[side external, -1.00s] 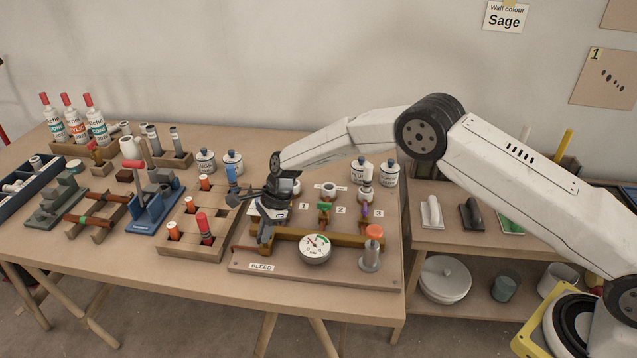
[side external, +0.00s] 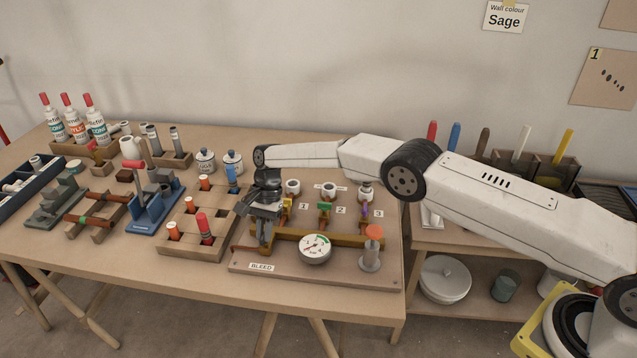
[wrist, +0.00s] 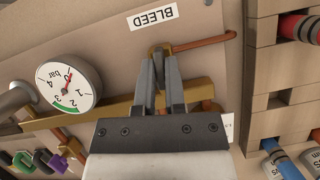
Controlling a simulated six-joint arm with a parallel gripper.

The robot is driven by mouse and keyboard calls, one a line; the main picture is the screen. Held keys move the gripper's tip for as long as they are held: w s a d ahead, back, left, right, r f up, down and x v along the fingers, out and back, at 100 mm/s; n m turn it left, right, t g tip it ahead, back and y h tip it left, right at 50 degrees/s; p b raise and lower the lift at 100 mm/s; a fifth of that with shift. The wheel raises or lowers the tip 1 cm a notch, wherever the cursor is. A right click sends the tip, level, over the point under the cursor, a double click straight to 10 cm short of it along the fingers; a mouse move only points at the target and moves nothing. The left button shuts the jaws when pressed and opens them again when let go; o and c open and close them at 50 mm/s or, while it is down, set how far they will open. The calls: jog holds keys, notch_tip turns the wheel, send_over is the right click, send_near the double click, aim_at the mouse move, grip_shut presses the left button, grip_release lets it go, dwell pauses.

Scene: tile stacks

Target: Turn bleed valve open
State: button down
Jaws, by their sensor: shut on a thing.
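My gripper (wrist: 162,62) is shut on the small bleed valve handle (wrist: 160,48) beside the BLEED label (wrist: 152,16). The fingers hide most of the handle, so its exact angle is hard to tell. A thin copper-coloured pipe (wrist: 205,42) runs to the right from the fingertips in the wrist view. In the side view my gripper (side external: 265,243) points down at the left end of the brass manifold (side external: 345,239), behind the BLEED label (side external: 261,267). The round pressure gauge (wrist: 68,86) has its red needle near 0 in the wrist view.
An orange-capped post (side external: 371,252) stands right of the gauge on the board (side external: 330,278). Numbered coloured valves, including a green one (side external: 325,210), are behind the manifold. A wooden block (side external: 185,245) with coloured cylinders stands close on the left.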

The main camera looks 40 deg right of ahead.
aim_at(262, 238)
jog(key=shift+n+h, duration=0.4)
jog(key=shift+n, duration=0.6)
jog(key=c, duration=0.7)
grip_release()
jog(key=shift+r, duration=0.1)
jog(key=shift+r, duration=1.45)
jog(key=s+d+r, duration=0.4)
jog(key=s+r, duration=0.6)
jog(key=s, duration=0.3)
jog(key=shift+s, duration=0.2)
